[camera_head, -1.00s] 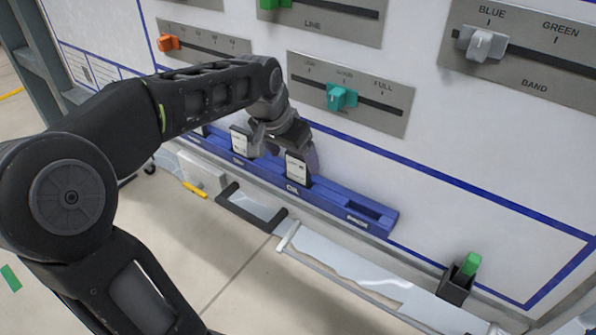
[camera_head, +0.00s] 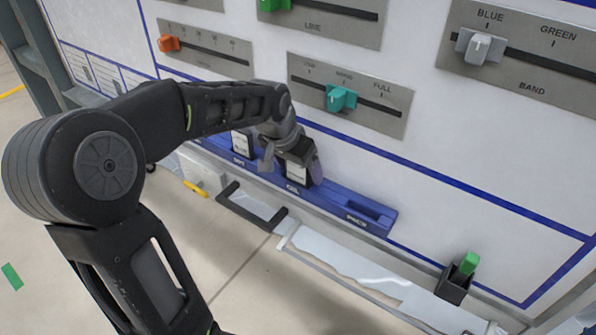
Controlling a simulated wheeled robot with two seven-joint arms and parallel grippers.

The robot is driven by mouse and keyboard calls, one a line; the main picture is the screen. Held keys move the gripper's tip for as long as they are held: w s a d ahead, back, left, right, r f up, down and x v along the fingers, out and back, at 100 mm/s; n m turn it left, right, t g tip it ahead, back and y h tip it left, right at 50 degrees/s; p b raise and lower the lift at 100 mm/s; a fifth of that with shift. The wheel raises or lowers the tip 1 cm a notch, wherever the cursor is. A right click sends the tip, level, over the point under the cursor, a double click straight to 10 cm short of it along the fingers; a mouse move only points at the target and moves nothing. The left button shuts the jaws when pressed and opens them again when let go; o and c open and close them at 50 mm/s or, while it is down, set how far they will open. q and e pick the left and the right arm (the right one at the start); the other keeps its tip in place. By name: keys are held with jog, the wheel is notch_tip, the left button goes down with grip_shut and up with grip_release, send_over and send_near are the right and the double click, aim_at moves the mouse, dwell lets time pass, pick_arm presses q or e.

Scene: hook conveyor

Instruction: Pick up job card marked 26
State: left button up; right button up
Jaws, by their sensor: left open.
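A white job card (camera_head: 297,173) stands upright in a slot of the blue card rack (camera_head: 335,208) on the board's lower part. Its print is too small to read, so I cannot tell whether it is marked 26. Another white card (camera_head: 243,142) stands in the slot to its left, partly behind my gripper. My left gripper (camera_head: 284,163) is open at the right card, with one finger to the card's left and the other at its right side. I cannot tell whether the fingers touch it. The rack's rightmost slot looks empty.
Sliders with a teal knob (camera_head: 341,98), an orange knob (camera_head: 169,43) and a grey knob (camera_head: 480,46) are on the board above. A ledge tray (camera_head: 345,267) runs below the rack. A dark holder (camera_head: 453,284) with a green marker (camera_head: 469,262) is at lower right.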

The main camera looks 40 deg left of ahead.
pick_arm(q)
jog(key=shift+c, duration=0.2)
jog(key=c, duration=1.4)
jog(key=shift+r, duration=0.1)
jog(key=shift+s+r, duration=0.1)
jog(key=shift+r, duration=0.4)
notch_tip(320, 180, up, 6)
jog(key=shift+f+b, duration=0.15)
jog(key=shift+b, duration=0.35)
jog(key=s+b, duration=0.4)
jog(key=s, duration=1.5)
jog(key=shift+s+d, duration=0.2)
jog(key=shift+s, duration=0.2)
